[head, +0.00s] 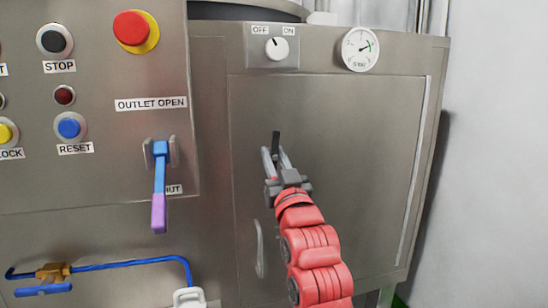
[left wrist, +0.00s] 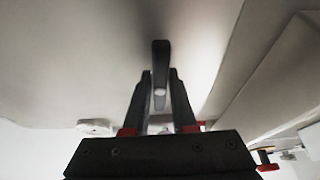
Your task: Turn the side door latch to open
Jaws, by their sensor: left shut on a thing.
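The side door (head: 340,150) is a flat steel panel on the cabinet, and it looks closed. Its latch (head: 276,139) is a small dark lever near the door's left edge, pointing about straight up. My left gripper (head: 276,158) is at the latch, with its fingers shut on the lever's lower part. In the left wrist view the dark latch (left wrist: 160,62) stands between the two fingertips (left wrist: 160,80), its upper end sticking out past them. The fingers hide part of the latch's base. My right gripper is in neither view.
A door handle (head: 259,250) sits below the latch. Left is a control panel with an emergency button (head: 130,27) and a blue-and-purple outlet lever (head: 160,185). An OFF/ON knob (head: 277,48) and a gauge (head: 360,48) are above the door. Blue piping (head: 130,263) runs lower left.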

